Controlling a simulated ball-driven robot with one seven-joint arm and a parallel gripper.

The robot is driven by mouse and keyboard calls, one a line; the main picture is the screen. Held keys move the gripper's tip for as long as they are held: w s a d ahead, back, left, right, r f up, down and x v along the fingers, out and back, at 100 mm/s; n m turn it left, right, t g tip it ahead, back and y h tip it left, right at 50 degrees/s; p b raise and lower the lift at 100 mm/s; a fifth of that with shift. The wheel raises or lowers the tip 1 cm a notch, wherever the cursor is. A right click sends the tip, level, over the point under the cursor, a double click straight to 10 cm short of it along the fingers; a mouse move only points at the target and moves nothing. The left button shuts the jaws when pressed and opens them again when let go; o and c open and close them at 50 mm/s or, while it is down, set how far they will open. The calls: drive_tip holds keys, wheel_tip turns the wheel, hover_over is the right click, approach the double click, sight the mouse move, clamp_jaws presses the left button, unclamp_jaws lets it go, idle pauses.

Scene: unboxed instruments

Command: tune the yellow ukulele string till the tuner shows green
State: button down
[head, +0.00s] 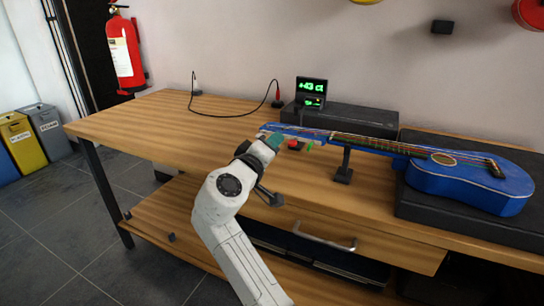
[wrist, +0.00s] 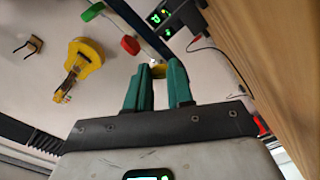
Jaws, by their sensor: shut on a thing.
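The blue ukulele (head: 485,182) lies with its body on a dark block at the right, its neck reaching left over a stand. Its headstock carries a red peg (head: 294,143) and a green peg (head: 310,147); the red peg (wrist: 130,45) and green peg (wrist: 93,12) also show in the wrist view. My gripper (head: 275,141) is at the headstock's near side. In the wrist view its green fingers (wrist: 158,80) are shut on the yellow peg (wrist: 158,70), mostly hidden between them. The tuner (head: 311,92) shows green text, seemingly "+43 ct".
A black cable (head: 235,117) runs on the wooden bench (head: 130,118) behind the headstock. A dark stand (head: 344,172) holds the neck. The bench's left side is clear. A fire extinguisher (head: 124,50) hangs at left.

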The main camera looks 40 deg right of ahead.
drive_tip(key=shift+m+b, duration=1.7)
drive_tip(key=shift+m, duration=0.2)
drive_tip(key=c, duration=1.3)
unclamp_jaws()
drive_tip(key=shift+o, duration=0.2)
drive_tip(key=p+v, duration=0.2)
drive_tip(key=v, duration=0.8)
drive_tip(key=shift+a, duration=0.35)
drive_tip(key=shift+s, duration=0.15)
